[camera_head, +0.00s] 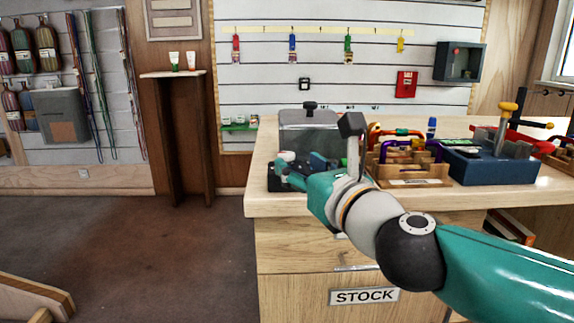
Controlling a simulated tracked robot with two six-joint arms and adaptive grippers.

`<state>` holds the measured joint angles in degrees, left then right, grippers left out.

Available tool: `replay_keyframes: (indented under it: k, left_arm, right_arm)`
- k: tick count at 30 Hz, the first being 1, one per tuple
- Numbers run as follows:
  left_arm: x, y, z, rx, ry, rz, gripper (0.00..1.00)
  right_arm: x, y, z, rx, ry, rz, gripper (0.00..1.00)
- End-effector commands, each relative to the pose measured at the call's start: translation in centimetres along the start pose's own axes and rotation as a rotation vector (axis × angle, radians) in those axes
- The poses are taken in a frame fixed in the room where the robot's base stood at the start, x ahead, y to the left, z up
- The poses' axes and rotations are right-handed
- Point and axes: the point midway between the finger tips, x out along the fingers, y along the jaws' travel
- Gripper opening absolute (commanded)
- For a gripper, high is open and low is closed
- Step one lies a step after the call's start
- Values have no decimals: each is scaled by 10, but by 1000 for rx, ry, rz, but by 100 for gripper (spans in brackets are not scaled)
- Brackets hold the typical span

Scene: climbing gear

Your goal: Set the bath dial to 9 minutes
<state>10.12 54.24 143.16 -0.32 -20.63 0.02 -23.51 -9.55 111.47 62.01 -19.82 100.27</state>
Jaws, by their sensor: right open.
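The bath looks to be the grey box-shaped vessel (322,118) with a black knob on its lid, on the left part of the wooden counter. Its dial cannot be made out; the front of the bath is largely behind my right gripper and wrist. My right gripper (284,173) is at the counter's left end, low in front of the bath, with its dark fingers pointing left. It is open, and I see nothing held in it. Whether it touches the bath or the dial I cannot tell. My left gripper is not in view.
A wooden tray (410,181) of coloured carabiners stands right of my wrist. Farther right is a blue box (490,168) with an upright, yellow-topped handle. The wooden counter's (300,208) front edge runs below my gripper. Open floor (150,260) lies to the left.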

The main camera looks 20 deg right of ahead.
Motion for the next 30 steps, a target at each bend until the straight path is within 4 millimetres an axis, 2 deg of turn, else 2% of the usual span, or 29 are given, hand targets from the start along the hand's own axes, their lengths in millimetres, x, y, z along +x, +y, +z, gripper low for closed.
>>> replay_keyframes:
  k: [3, 9, 21, 30]
  left_arm:
    - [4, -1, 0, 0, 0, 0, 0]
    - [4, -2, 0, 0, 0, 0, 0]
    - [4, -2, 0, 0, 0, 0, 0]
    - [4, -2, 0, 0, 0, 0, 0]
  right_arm:
    - [23, 0, -2, 0, 1, -1, 53]
    - [44, 0, 0, -1, 1, 0, 53]
    - [50, 0, 0, -1, 0, 0, 51]
    - [49, 0, 0, -1, 0, 0, 1]
